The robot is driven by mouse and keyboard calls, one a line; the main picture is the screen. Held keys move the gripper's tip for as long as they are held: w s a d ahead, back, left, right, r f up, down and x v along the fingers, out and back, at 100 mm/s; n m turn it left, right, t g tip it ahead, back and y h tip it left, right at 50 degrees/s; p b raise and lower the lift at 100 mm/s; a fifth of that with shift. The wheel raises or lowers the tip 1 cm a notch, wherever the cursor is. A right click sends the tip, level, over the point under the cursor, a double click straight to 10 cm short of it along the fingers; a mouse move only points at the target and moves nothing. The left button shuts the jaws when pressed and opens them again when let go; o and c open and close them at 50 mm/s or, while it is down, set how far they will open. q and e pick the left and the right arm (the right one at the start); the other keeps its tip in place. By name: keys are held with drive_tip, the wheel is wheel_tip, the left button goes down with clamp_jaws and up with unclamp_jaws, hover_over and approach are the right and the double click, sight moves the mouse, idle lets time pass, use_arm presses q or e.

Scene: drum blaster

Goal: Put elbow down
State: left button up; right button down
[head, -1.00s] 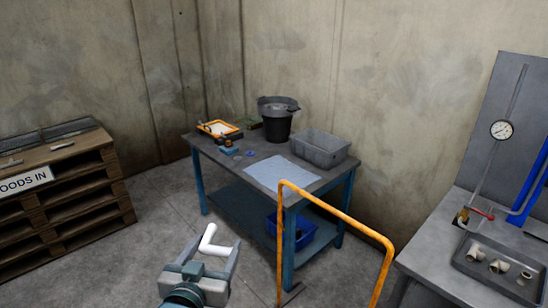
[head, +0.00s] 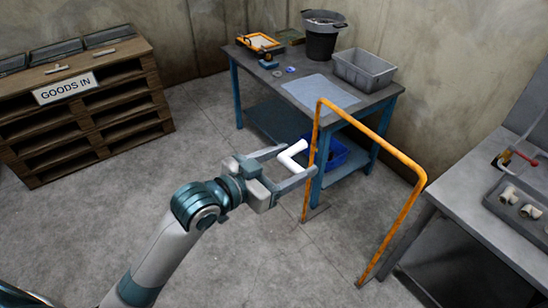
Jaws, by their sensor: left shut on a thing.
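A white pipe elbow (head: 291,155) is between the fingers of my left gripper (head: 294,163), in the middle of the head view. The gripper is shut on it and holds it in the air, in front of the orange rail and the blue-legged table (head: 262,82). The elbow appears clear of any surface. My right gripper is not in view.
An orange rail (head: 411,202) stands close to the right of my gripper. The table holds a pale mat (head: 320,93), a grey bin (head: 363,70) and a black bucket (head: 321,40). A tray of fittings (head: 497,207) is at right. A pallet stack (head: 85,115) labelled GOODS IN is at left.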

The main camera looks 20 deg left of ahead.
use_arm(q)
drive_tip(key=d+m+g+h, duration=0.5)
drive_tip(key=d+m+g, duration=0.1)
drive_tip(key=d, duration=0.3)
drive_tip(key=shift+r+h, duration=0.15)
drive_tip(key=shift+h, duration=0.15)
